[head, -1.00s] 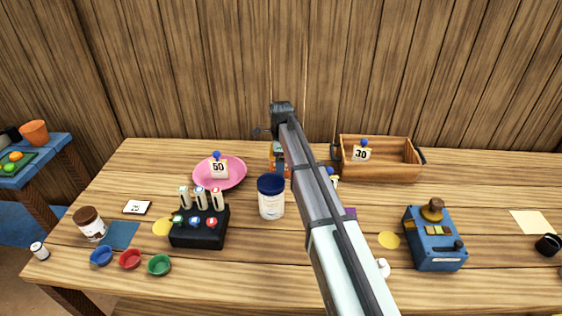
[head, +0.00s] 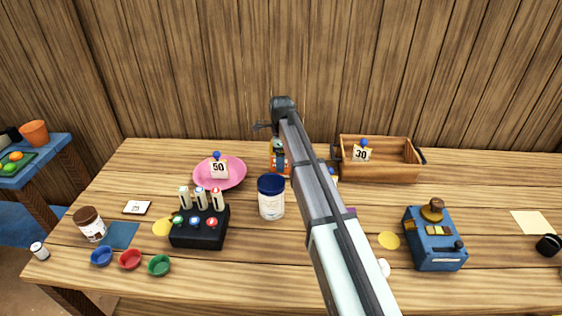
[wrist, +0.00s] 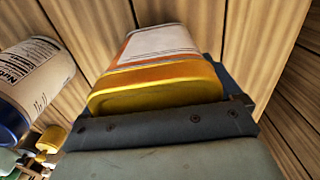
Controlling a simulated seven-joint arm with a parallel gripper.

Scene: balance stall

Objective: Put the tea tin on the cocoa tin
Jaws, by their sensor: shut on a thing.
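An orange tin with a pale label, seemingly the tea tin (head: 288,163), is behind my arm at the back middle in the head view. In the wrist view this tin (wrist: 160,75) shows an orange band and a yellow end. My gripper (wrist: 155,122) is shut on it; the arm partly hides the grip in the head view. I cannot tell whether the tin is clear of the table. A white tin with a dark blue lid (head: 271,202) stands upright just in front, apart from it. It also shows in the wrist view (wrist: 38,85). I cannot read whether it is the cocoa tin.
A pink plate (head: 236,176) with a price card and a black block (head: 200,238) holding several tubes are at left. A brown-lidded jar (head: 91,226) is farther left. A wooden crate (head: 395,170) and a blue device (head: 436,245) are at right. The front middle is clear.

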